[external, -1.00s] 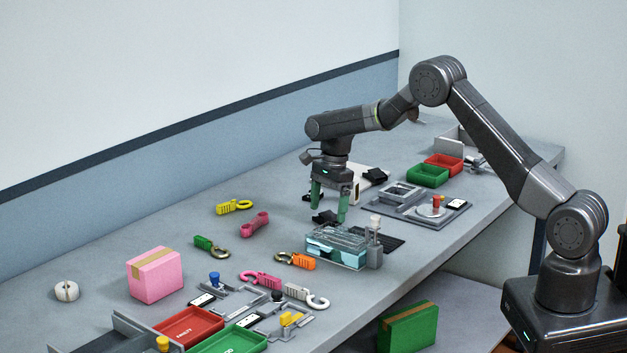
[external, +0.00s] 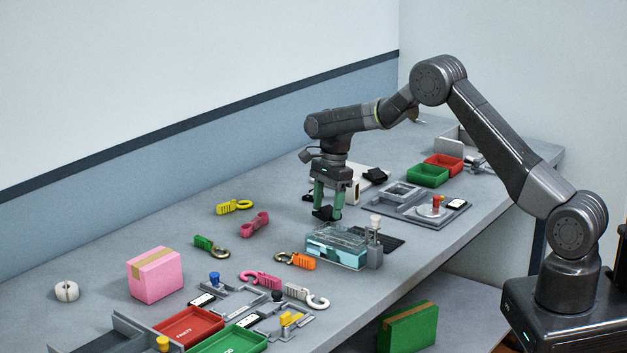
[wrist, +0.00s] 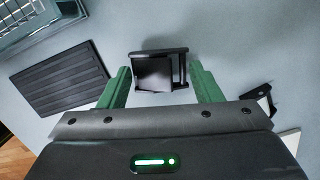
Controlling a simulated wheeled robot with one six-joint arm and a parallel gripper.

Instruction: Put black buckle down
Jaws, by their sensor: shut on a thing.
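The black buckle (external: 326,213) is between the green fingers of my gripper (external: 328,207). In the wrist view the buckle (wrist: 160,72) shows as a black frame with a flat dark panel and a slotted right side. The gripper (wrist: 161,78) is shut on it, one finger at each side. The buckle is at table level or slightly above it; I cannot tell if it touches the table (external: 275,205).
A clear teal box (external: 336,250) stands just in front of the gripper, with a ribbed black mat (wrist: 62,78) beside it. Pink (external: 254,224) and yellow (external: 234,207) clips lie to the left. A grey fixture (external: 402,192) lies to the right.

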